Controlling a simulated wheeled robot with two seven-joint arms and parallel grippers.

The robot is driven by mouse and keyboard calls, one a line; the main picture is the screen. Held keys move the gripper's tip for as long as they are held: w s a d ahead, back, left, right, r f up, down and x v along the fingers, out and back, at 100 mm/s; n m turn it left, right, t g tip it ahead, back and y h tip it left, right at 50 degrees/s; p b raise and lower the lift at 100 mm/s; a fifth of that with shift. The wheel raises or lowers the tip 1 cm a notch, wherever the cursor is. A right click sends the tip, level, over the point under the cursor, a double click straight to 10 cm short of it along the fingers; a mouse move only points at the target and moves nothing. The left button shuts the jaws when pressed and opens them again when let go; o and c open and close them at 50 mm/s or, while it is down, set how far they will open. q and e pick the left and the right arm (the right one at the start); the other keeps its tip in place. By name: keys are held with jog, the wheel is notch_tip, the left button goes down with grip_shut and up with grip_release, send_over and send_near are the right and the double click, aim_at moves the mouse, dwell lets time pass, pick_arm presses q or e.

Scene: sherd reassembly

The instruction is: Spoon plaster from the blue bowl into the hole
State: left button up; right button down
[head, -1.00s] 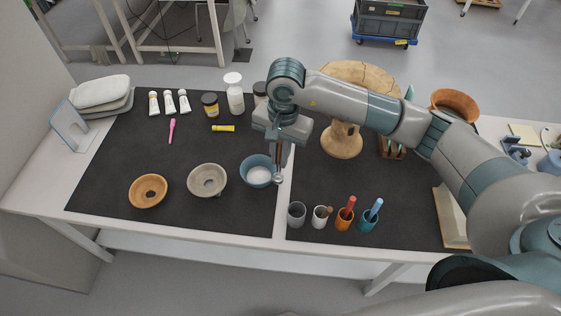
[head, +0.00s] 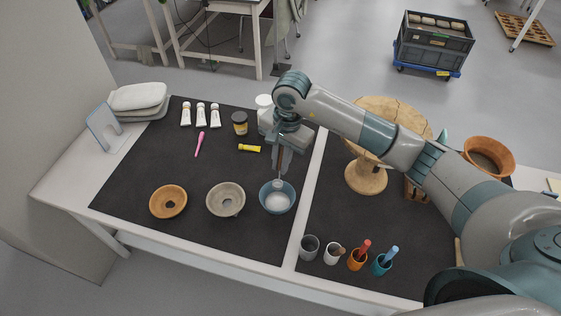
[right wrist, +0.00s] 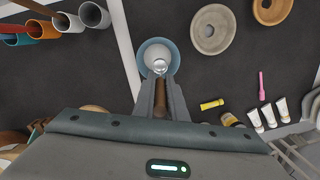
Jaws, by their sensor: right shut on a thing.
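The blue bowl (head: 278,210) stands near the front of the left dark mat with white plaster (head: 277,202) in it; it also shows in the right wrist view (right wrist: 144,58). My right gripper (head: 285,163) is shut on a spoon with a brown handle (right wrist: 161,102) and points down over the bowl. The spoon's metal head (right wrist: 160,66) is over the bowl's near part in the right wrist view; whether it touches the plaster I cannot tell. A grey-beige dish (head: 226,212) with a hole stands left of the blue bowl. An orange-brown dish (head: 155,204), also with a hole, stands further left. My left gripper is out of view.
Several cups with tools, such as the orange cup (head: 357,262), stand at the front right.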

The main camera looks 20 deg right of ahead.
aim_at(281, 182)
jog(key=shift+f, duration=0.1)
